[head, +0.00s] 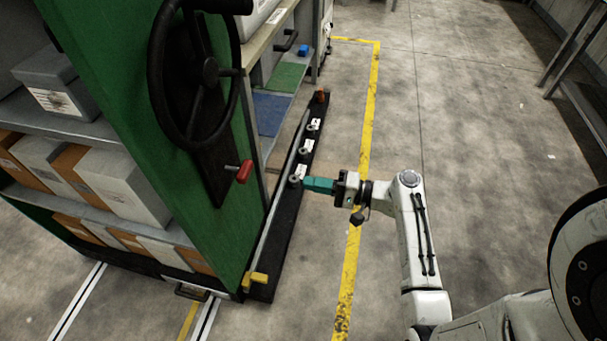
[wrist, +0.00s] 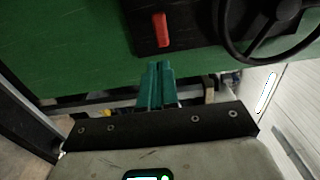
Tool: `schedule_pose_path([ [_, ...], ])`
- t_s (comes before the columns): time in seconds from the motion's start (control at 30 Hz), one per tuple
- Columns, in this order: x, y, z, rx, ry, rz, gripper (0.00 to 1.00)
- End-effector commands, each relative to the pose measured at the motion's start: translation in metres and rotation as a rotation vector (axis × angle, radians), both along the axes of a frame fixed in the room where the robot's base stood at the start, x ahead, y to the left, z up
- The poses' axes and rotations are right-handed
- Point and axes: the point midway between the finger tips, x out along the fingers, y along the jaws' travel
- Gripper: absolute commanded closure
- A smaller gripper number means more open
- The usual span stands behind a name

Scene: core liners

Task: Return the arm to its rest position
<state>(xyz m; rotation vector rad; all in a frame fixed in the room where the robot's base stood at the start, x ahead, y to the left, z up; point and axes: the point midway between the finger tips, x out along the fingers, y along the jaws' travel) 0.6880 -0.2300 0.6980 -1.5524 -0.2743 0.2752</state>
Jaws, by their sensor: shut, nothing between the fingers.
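My arm reaches left over the floor in the head view, low beside a green shelving unit (head: 215,220). My gripper (head: 308,184) has teal fingers and points left toward the black floor rail at the unit's side. In the wrist view my gripper (wrist: 158,72) shows its two teal fingers together, with nothing between them. The fingertips overlap the rail in the head view; I cannot tell whether they touch anything.
A black handwheel (head: 205,72) and a red-knobbed lever (head: 243,172) stick out from the unit. A black rail (head: 288,215) with several labelled fittings lies along the floor. A yellow line (head: 366,130) runs beside it. Open floor (head: 470,150) lies to the right.

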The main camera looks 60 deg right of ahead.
Motion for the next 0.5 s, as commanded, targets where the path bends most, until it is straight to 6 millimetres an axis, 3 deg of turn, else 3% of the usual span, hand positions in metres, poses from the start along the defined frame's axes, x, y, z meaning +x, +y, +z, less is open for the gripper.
schedule_pose_path([
  [0.33,0.0,0.001,0.0,-0.001,0.002,0.002,1.0],
  [0.43,0.001,0.023,-0.004,-0.05,0.058,0.06,1.0],
  [0.5,0.0,0.049,-0.01,-0.119,0.131,0.135,1.0],
])
